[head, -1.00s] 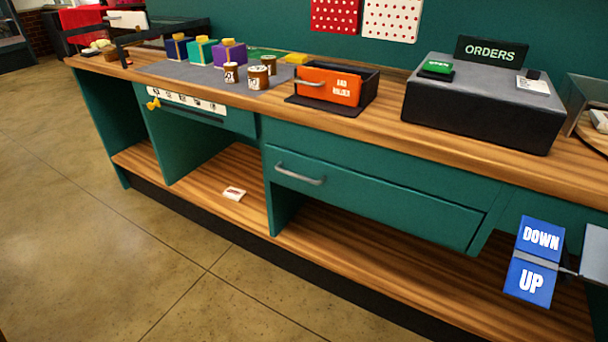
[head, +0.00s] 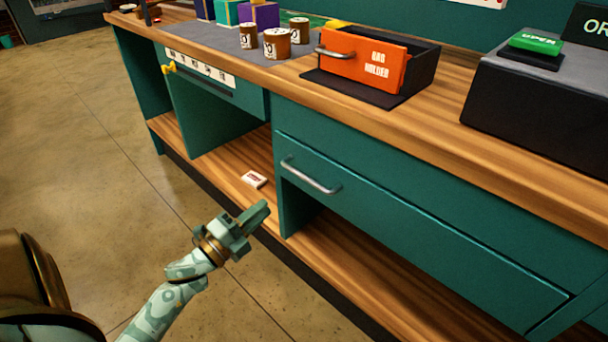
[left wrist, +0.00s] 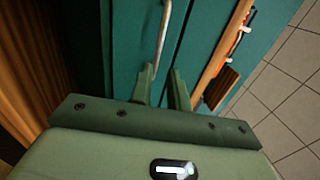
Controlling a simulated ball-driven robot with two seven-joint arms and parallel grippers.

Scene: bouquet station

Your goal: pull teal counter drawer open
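The teal counter drawer (head: 400,228) sits below the wooden countertop, its front looking flush with the counter. Its grey bar handle (head: 310,175) is at the left part of the front. My left gripper (head: 258,212) is in front of the counter, lower and to the left of the handle and apart from it. In the left wrist view its two fingers (left wrist: 162,85) are spread with nothing between them. The handle (left wrist: 164,32) lies ahead of them, roughly in line with the gap. My right gripper does not show.
An orange-fronted box (head: 364,66) and brown cups stand on the countertop (head: 425,115). A black box (head: 540,105) is at the right. A small white packet (head: 254,179) lies on the lower shelf. The floor (head: 90,150) in front is clear.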

